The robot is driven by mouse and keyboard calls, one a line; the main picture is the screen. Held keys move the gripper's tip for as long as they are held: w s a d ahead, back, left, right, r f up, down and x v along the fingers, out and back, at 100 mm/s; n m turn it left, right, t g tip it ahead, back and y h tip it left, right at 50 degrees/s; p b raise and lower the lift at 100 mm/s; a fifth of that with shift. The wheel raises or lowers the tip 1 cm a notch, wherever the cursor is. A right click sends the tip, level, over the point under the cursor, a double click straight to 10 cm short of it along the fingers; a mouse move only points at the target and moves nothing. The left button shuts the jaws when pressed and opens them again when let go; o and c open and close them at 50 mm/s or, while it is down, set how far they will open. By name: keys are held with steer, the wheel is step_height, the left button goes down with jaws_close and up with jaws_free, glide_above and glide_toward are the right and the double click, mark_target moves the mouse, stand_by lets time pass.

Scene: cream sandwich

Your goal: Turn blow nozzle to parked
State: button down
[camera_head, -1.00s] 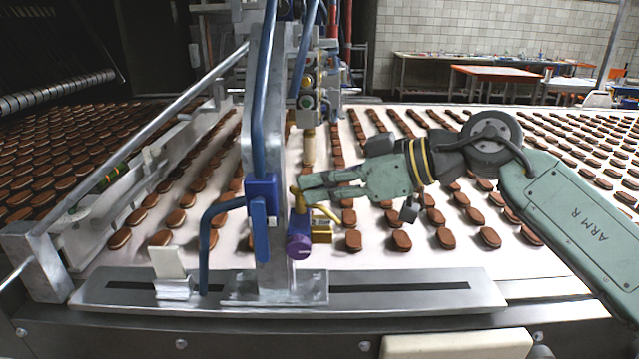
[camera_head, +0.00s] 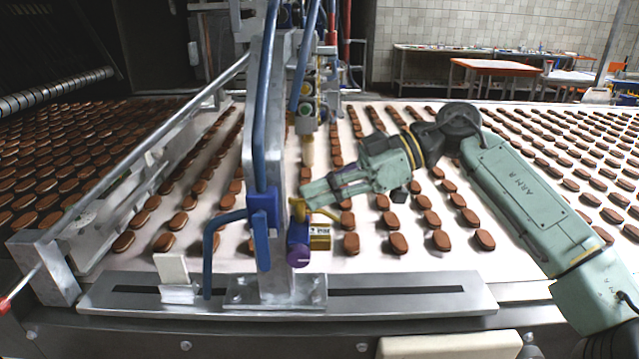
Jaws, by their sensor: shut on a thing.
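A blow nozzle assembly sits on the upright metal post (camera_head: 277,250) in the middle of the picture. It shows a blue body with a purple round end (camera_head: 299,255), a curved brass tube (camera_head: 325,213), a small brass block (camera_head: 320,238) with a pale label, and a brass lever-like part (camera_head: 298,210). My gripper (camera_head: 304,197) comes from the right, tilted down to the left. Its fingertips are shut on the brass part just above the blue body. The exact contact is small and partly hidden by the fingers.
A blue clamp (camera_head: 262,215) and a bent blue pipe (camera_head: 208,255) stand left of the nozzle. A slotted metal rail (camera_head: 400,305) runs along the front. Rows of brown sandwich biscuits cover the white belt (camera_head: 365,262). A valve stack (camera_head: 306,105) rises behind.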

steer(key=n+g, duration=0.1)
steer(key=g, duration=0.1)
steer(key=w+n+g+h, duration=0.1)
steer(key=n+g, duration=0.1)
steer(key=n+g+h, duration=0.1)
steer(key=n+g, duration=0.1)
steer(key=shift+w+a, duration=0.25)
steer(key=shift+a, duration=0.05)
steer(key=shift+n, duration=0.3)
steer(key=c, duration=1.8)
jaws_free()
steer(key=shift+o, duration=0.2)
